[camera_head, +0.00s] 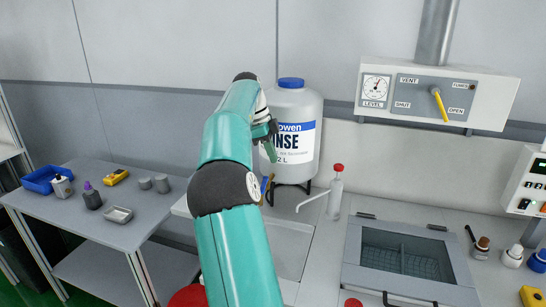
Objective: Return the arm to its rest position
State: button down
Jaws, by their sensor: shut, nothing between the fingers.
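My teal and dark grey arm rises from the bottom middle of the head view and bends over near the rinse jug. My gripper (268,152) is at its far end, in front of the left side of the white rinse jug (305,108) with the blue cap. The gripper is small here and partly hidden by my arm. It appears shut with nothing held. I cannot tell whether it touches the jug.
The grey side table (135,228) at left holds a blue tray (42,180), bottles and small cups. A red-capped bottle (336,192) stands right of the jug. A lidded basin (405,258) and a control box (432,95) with a yellow lever are at right.

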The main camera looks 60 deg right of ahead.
dwell(0.4)
jog(key=a+r+n+t+y, duration=0.15)
jog(key=a+n+t, duration=0.45)
jog(key=a+n, duration=1.65)
jog(key=s+a+f+n+t, duration=0.1)
jog(key=s+a+f+n, duration=0.1)
jog(key=a, duration=0.7)
jog(key=s+a+f+n+t, duration=0.1)
jog(key=s+a+f+n, duration=0.2)
jog(key=a, duration=0.6)
jog(key=s+a+f+n+t, duration=0.1)
jog(key=s+a+f+n, duration=0.2)
jog(key=s+a, duration=0.3)
jog(key=a, duration=0.3)
jog(key=shift+a, duration=0.15)
jog(key=shift+s, duration=0.1)
